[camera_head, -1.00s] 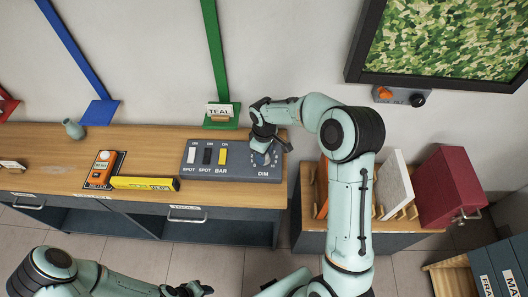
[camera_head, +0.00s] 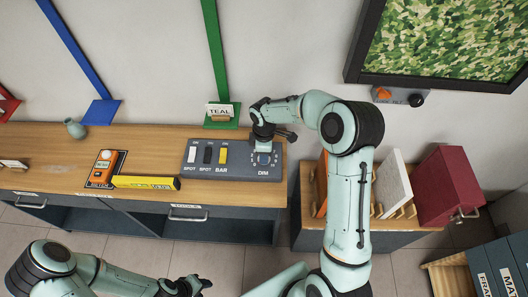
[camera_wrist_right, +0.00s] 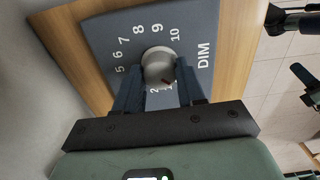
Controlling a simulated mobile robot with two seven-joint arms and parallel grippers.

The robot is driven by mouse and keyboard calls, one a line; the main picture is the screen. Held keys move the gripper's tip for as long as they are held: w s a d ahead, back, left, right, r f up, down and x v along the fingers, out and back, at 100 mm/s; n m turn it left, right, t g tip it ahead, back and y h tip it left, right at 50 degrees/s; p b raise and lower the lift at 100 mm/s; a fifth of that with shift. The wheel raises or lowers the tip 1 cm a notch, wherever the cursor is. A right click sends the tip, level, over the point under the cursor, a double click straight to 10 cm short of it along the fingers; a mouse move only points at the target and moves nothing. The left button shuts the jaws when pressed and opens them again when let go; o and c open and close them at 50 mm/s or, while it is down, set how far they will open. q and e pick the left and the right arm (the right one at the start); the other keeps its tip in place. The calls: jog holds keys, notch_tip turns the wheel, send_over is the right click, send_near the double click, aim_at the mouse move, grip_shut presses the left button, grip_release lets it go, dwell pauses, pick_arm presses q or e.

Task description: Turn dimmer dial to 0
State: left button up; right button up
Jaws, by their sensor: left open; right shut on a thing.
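The dimmer dial (camera_wrist_right: 158,64) is a round pale knob on a grey panel marked DIM, with a printed number scale around it. In the right wrist view a small red mark on the knob lies near the 1 and 2. My right gripper (camera_wrist_right: 158,80) is shut on the knob, one finger on each side; the fingers hide part of the scale, and the 0 is not readable. In the head view the right gripper (camera_head: 264,142) comes down over the dial at the panel's right end. My left gripper (camera_head: 202,286) is open and empty at the bottom, away from the panel.
On the same panel are the SPOT and BAR sliders (camera_head: 222,154), left of the dial. A yellow box (camera_head: 146,183) and an orange meter (camera_head: 103,168) lie further left on the wooden desk (camera_head: 50,160). A rack with boards (camera_head: 395,180) stands to the right.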

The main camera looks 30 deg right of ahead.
jog(key=shift+w+r, duration=0.1)
jog(key=o, duration=1.1)
jog(key=shift+c, duration=0.2)
pick_arm(q)
jog(key=shift+w+r+p, duration=0.35)
jog(key=shift+w+r, duration=0.15)
jog(key=shift+w, duration=0.1)
pick_arm(e)
notch_tip(320, 180, up, 13)
jog(key=shift+r, duration=0.15)
pick_arm(q)
jog(key=shift+s, duration=0.1)
